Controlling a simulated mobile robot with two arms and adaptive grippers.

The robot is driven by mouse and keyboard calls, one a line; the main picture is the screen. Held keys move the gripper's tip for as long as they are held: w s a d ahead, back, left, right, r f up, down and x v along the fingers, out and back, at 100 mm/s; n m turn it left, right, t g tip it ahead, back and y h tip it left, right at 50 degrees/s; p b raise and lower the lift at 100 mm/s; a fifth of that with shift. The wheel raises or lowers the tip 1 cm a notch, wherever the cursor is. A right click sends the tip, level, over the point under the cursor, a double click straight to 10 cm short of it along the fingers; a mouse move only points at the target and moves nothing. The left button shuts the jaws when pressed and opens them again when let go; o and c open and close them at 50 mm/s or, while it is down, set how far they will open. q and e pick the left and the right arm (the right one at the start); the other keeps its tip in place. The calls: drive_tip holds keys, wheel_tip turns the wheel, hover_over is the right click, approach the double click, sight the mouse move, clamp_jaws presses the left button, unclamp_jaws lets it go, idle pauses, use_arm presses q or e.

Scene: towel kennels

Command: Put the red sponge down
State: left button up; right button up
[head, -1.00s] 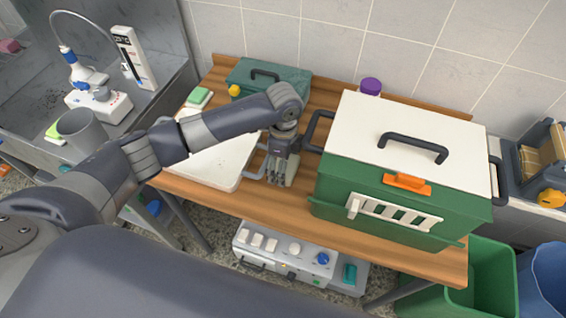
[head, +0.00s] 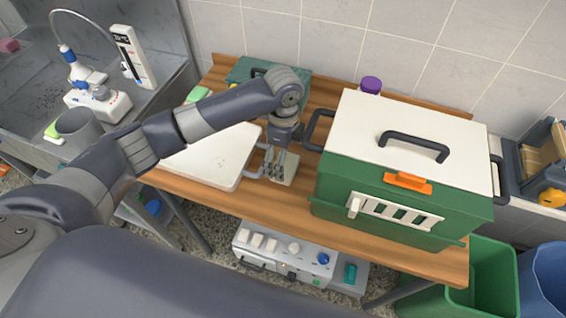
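A small pinkish-red block (head: 9,45), which looks like a sponge, lies at the far left on the back of the metal sink. My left gripper (head: 275,170) points down over the wooden table, between the white tray and the green carrier. A pale cream pad (head: 289,172) is right at its fingertips, low over or on the tabletop. No red shows on this pad, and I cannot tell whether the fingers grip it. My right gripper is not in view.
The white tray (head: 215,160) is left of the gripper, the green carrier (head: 385,200) with white lid to the right. A teal box (head: 245,72) and purple-capped jar (head: 370,86) stand behind. Bare wood (head: 255,205) lies in front. Green (head: 480,285) and blue bins stand at right.

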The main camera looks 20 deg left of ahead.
use_arm(q)
wheel_tip(320, 180, up, 8)
drive_tip(key=b, duration=0.1)
drive_tip(key=shift+r, duration=0.2)
drive_tip(key=shift+s+f, duration=0.1)
idle(0.4)
